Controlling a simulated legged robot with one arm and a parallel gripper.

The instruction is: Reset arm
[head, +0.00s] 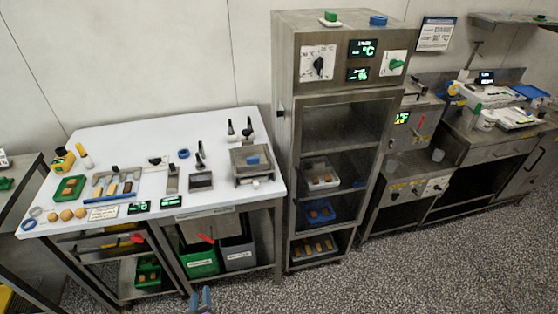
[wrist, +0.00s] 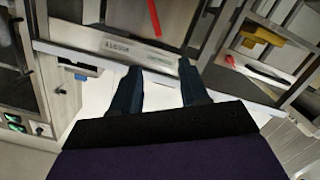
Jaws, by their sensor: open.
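My gripper (wrist: 161,88) shows in the wrist view with its two dark blue fingers spread apart and nothing between them. In the head view only the blue fingertips of my gripper (head: 201,299) show at the bottom edge, in front of the work table (head: 130,143) and low over the floor. The rest of my arm is out of the head view. In the wrist view a metal table edge with a label strip (wrist: 140,52) lies beyond the fingers, and the view is tilted.
A tall steel cabinet (head: 289,150) with trays on its shelves stands right of the table. A green bin (head: 199,260) and a grey bin (head: 238,252) sit under the table. A steel counter (head: 490,150) is at the far right. The speckled floor (head: 400,275) at front right is clear.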

